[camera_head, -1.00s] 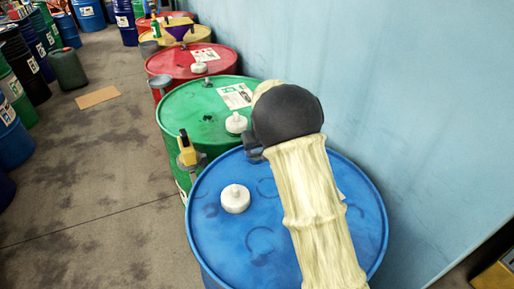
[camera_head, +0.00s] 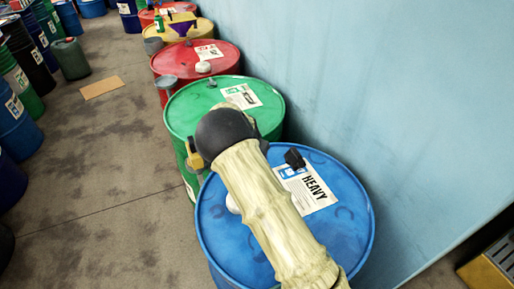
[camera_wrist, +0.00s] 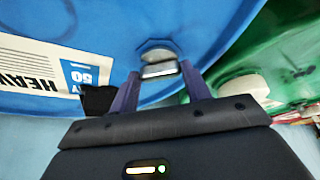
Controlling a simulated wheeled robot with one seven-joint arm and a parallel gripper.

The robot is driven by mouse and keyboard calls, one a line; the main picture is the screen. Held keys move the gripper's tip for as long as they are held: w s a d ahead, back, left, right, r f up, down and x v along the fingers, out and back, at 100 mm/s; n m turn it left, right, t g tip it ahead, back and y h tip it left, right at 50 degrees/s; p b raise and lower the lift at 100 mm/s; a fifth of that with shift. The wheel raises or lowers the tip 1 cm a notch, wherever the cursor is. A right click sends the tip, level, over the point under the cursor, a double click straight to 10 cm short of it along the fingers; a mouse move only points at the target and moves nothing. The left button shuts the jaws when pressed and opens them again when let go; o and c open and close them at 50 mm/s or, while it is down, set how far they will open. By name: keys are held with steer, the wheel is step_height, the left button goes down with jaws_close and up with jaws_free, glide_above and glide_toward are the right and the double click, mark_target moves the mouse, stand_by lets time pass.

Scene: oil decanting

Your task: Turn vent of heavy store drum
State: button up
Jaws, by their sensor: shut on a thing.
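The heavy store drum (camera_head: 345,230) is blue, with a white label (camera_head: 306,188) reading HEAVY on its lid. In the wrist view the cap (camera_wrist: 155,48) is at the top centre, between the fingertips. My gripper (camera_wrist: 160,70) is shut on the cap's narrow raised part, which looks grey there. The gripper is hidden by my arm in the head view. A black knob (camera_head: 294,158) stands on the same lid, away from the fingers; it also shows in the wrist view (camera_wrist: 97,98).
A green drum (camera_head: 185,110) stands just beyond the blue one, its white cap (camera_wrist: 245,88) close to my gripper's right in the wrist view. Red and yellow drums follow. A blue wall (camera_head: 400,100) runs along the right. Open floor (camera_head: 110,200) lies left.

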steer(key=m, duration=0.2)
steer(key=m+h+p, duration=0.1)
steer(key=shift+w+a+m+g, duration=0.2)
steer(key=shift+m+g, duration=0.1)
steer(key=shift+m, duration=0.1)
steer(key=m+g, duration=0.1)
steer(key=m, duration=0.3)
steer(key=shift+w+a+h, duration=0.1)
steer(key=shift+h, duration=0.3)
steer(key=shift+c, duration=0.2)
steer(key=shift+g, duration=0.3)
steer(key=o, duration=1)
steer(key=b+v, duration=0.2)
steer(key=v, duration=1.5)
steer(key=shift+a+b, duration=0.15)
steer(key=shift+b, duration=0.25)
